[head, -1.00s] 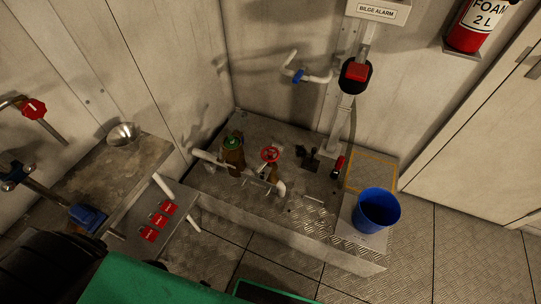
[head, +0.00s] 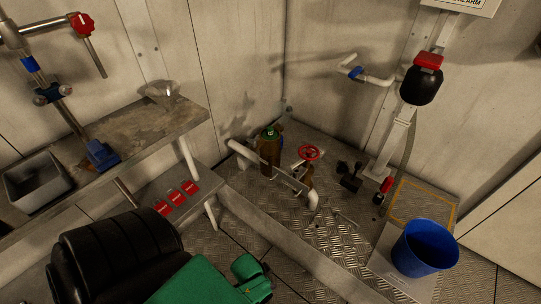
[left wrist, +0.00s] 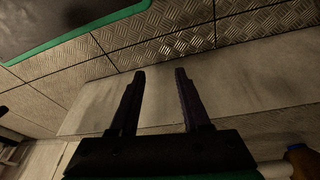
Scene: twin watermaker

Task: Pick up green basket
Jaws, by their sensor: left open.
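No whole green basket shows in the head view now. In the left wrist view a dark thing with a green rim (left wrist: 92,34) fills the upper left corner. It is cut off by the frame, so I cannot tell for certain whether it is the basket. My left gripper (left wrist: 159,74) is open, with nothing between its two dark fingers. The fingers point toward a pale ledge and the metal floor, apart from the green rim. My right gripper is not in view.
A blue bucket (head: 425,248) stands at the right on a raised plate platform. Pipes and a red valve wheel (head: 308,153) are in the middle. A workbench (head: 130,139) with a grey bin (head: 36,183) is at the left. Tread-plate floor lies between.

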